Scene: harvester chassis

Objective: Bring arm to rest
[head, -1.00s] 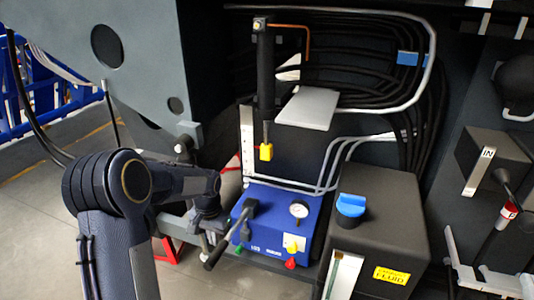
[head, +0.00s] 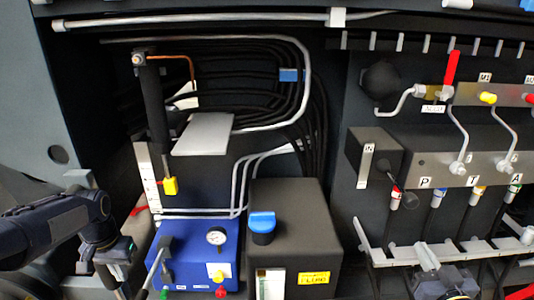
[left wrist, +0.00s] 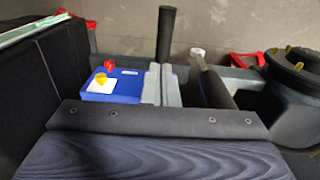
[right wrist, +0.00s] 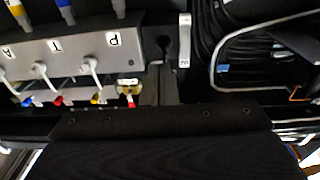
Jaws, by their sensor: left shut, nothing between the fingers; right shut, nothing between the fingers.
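My left arm comes in at the left of the head view, and its gripper (head: 116,262) is beside the blue hand pump (head: 180,243). In the left wrist view the grey fingers of my left gripper (left wrist: 162,84) are together, with nothing between them. A black lever handle (left wrist: 166,35) shows beyond the tips; I cannot tell whether they touch. My right gripper (head: 443,280) is low at the right of the head view, in front of the valve panel. Its fingers show shut and empty in the right wrist view (right wrist: 160,86).
A black tank with a blue cap (head: 263,222) stands right of the pump. A grey valve manifold (head: 440,168) with hose fittings and a red lever (head: 451,68) is at the right. A grey pipe rack (head: 400,250) runs below it. A black cylinder (head: 155,105) stands behind the pump.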

